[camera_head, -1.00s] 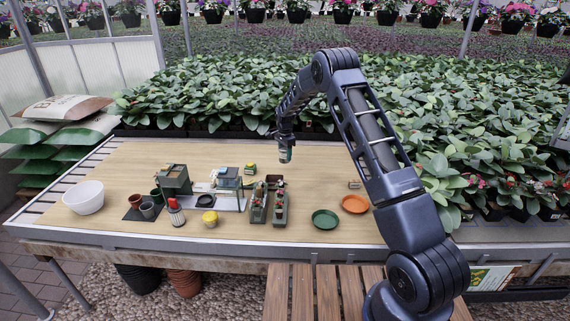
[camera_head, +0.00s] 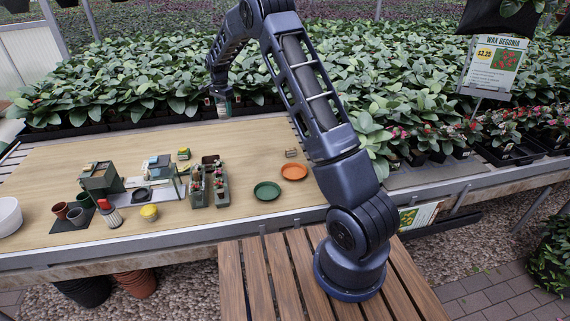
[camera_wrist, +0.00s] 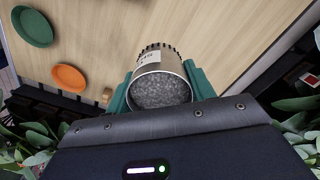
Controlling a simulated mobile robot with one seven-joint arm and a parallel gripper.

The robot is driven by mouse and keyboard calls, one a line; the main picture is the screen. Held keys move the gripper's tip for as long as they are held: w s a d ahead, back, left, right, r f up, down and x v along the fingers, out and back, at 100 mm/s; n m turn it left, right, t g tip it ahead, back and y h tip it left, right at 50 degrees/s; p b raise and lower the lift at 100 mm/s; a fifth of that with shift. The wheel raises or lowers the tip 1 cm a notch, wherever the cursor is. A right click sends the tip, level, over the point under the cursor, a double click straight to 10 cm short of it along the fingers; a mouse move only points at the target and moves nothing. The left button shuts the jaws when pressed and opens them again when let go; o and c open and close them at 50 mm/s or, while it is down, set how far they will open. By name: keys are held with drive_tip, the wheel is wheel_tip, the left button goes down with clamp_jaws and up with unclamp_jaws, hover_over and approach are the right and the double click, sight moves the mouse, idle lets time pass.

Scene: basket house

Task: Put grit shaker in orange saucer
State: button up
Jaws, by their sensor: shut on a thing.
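My gripper (camera_head: 220,92) is raised above the back of the table and shut on the grit shaker (camera_head: 224,106). In the wrist view the grit shaker (camera_wrist: 160,80) is a metal cylinder with a pale label, its grey grainy end facing the camera, between my green fingers. The orange saucer (camera_head: 294,171) lies flat on the table to the right of the gripper and nearer the front. It shows in the wrist view at the left (camera_wrist: 69,78). It looks empty, and the shaker is apart from it.
A green saucer (camera_head: 266,191) lies left of the orange one. A small box (camera_head: 291,153) stands behind the orange saucer. Leafy plants (camera_head: 330,90) border the table's back.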

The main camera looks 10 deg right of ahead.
drive_tip(key=s+d+r, duration=0.1)
drive_tip(key=s+d, duration=0.4)
drive_tip(key=d, duration=0.3)
drive_tip(key=s+d, duration=0.4)
drive_tip(key=d, duration=0.3)
drive_tip(key=n, duration=0.1)
hover_over(295, 175)
wheel_tip(295, 175, down, 21)
drive_tip(key=shift+r, duration=0.1)
drive_tip(key=o, duration=1.1)
